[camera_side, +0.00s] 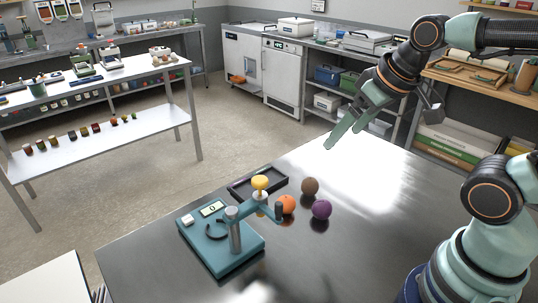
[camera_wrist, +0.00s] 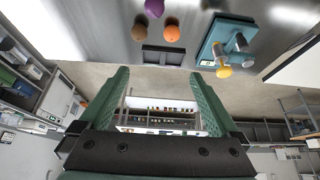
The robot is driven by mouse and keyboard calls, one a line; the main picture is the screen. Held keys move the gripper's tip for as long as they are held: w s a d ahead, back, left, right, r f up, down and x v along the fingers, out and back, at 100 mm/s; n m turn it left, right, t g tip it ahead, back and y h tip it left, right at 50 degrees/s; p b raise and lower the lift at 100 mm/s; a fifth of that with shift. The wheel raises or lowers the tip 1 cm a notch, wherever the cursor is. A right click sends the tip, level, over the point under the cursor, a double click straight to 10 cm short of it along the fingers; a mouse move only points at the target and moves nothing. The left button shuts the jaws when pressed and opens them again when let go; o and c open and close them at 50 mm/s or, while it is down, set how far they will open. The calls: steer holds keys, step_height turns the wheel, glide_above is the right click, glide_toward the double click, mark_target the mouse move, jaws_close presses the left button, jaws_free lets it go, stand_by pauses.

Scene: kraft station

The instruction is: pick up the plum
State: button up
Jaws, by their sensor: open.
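The plum (camera_side: 321,209) is a round purple ball on the dark metal table, at the right of a small group of balls. In the wrist view the plum (camera_wrist: 154,7) is partly cut off by the top edge. My gripper (camera_side: 345,125) is open and empty, well above the table, up and to the right of the plum. Its two green fingers (camera_wrist: 160,85) stand wide apart in the wrist view, with nothing between them but the far background.
An orange ball (camera_side: 286,204) and a brown ball (camera_side: 310,186) sit close to the plum. A dark tray (camera_side: 246,189) and a teal device (camera_side: 222,247) with a post, side arm and yellow knob (camera_side: 260,183) stand to the left. The table's right part is clear.

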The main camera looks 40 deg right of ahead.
steer(key=n+g, duration=0.6)
steer(key=n, duration=1)
glide_toward(323, 201)
steer(key=f, duration=1)
steer(key=shift+s+f, duration=0.2)
steer(key=shift+f, duration=0.1)
steer(key=c, duration=1.5)
